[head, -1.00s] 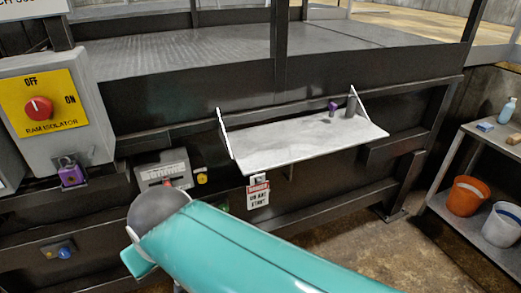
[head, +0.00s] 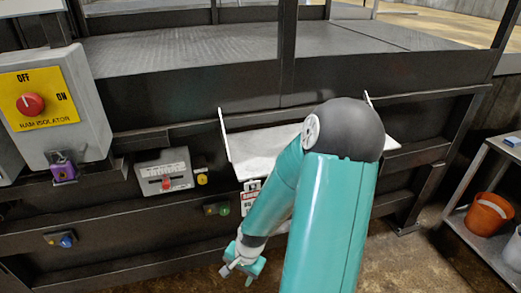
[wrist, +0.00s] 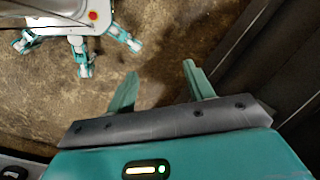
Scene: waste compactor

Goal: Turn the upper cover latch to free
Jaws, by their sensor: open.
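Small coloured knobs sit on the dark compactor front in the head view: a yellow one (head: 202,179), a green one (head: 222,209) below it, and a blue one (head: 66,241) at lower left. I cannot tell which of them, if any, is the upper cover latch. My gripper (head: 238,272) hangs low, below the green knob and apart from the panel. In the wrist view my gripper (wrist: 160,70) has its two fingers spread, with only bare floor between them.
A grey box with a red lever (head: 166,182) and the ram isolator (head: 30,104) are on the left. A fold-down shelf (head: 265,145) juts out behind my arm, which hides much of it. A side bench with an orange bucket (head: 488,214) stands at right.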

